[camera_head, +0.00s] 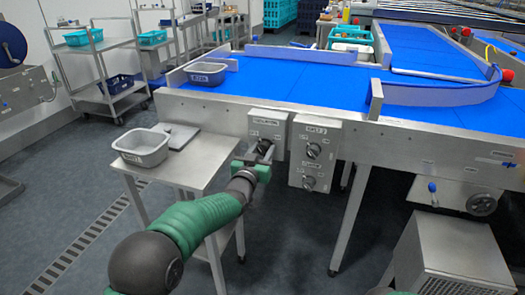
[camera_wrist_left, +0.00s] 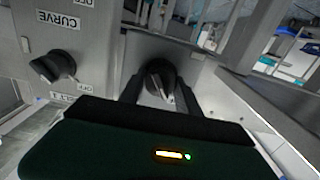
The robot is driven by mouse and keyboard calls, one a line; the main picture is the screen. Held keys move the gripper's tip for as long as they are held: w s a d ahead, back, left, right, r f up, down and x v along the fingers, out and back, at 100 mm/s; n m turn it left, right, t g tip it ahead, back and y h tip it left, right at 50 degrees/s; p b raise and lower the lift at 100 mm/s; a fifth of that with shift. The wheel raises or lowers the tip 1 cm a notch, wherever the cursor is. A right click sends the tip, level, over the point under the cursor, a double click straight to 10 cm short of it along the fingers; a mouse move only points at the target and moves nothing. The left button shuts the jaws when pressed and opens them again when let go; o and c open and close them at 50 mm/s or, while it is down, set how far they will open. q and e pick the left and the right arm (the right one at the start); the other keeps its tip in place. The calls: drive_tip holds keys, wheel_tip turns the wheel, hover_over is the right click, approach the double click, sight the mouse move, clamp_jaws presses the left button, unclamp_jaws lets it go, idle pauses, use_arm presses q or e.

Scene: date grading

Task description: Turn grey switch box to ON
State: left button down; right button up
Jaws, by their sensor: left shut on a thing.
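A grey switch box (camera_head: 267,128) with a label too small to read is fixed to the front of the conveyor frame. My left gripper (camera_head: 262,152) is at its front, and the fingers partly cover its knob. In the left wrist view, my left gripper (camera_wrist_left: 162,92) is shut on the black rotary knob (camera_wrist_left: 159,72), with one finger on each side. The pointer of the knob slants in the picture; which marking it points at cannot be told.
A second grey box (camera_head: 328,158) with two knobs sits just right; one knob, marked CURVE, shows in the left wrist view (camera_wrist_left: 53,66). A steel side table (camera_head: 205,160) with a grey tub (camera_head: 143,158) stands left. Blue belts (camera_head: 290,80) run above.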

use_arm(q)
drive_tip(key=m, duration=0.4)
drive_tip(key=shift+d+m, duration=0.1)
drive_tip(key=shift+m, duration=0.2)
drive_tip(key=m, duration=0.3)
drive_tip(key=shift+d+m, duration=0.1)
drive_tip(key=shift+m, duration=0.2)
drive_tip(key=m, duration=0.4)
drive_tip(key=shift+s+f, duration=0.1)
drive_tip(key=shift+f, duration=0.1)
drive_tip(key=shift+d+f+m+b, duration=0.15)
drive_tip(key=shift+m+b, duration=0.2)
drive_tip(key=shift+m, duration=1.55)
drive_tip(key=shift+f, duration=0.1)
drive_tip(key=c, duration=0.9)
unclamp_jaws()
drive_tip(key=shift+o, duration=0.2)
drive_tip(key=shift+r, duration=0.2)
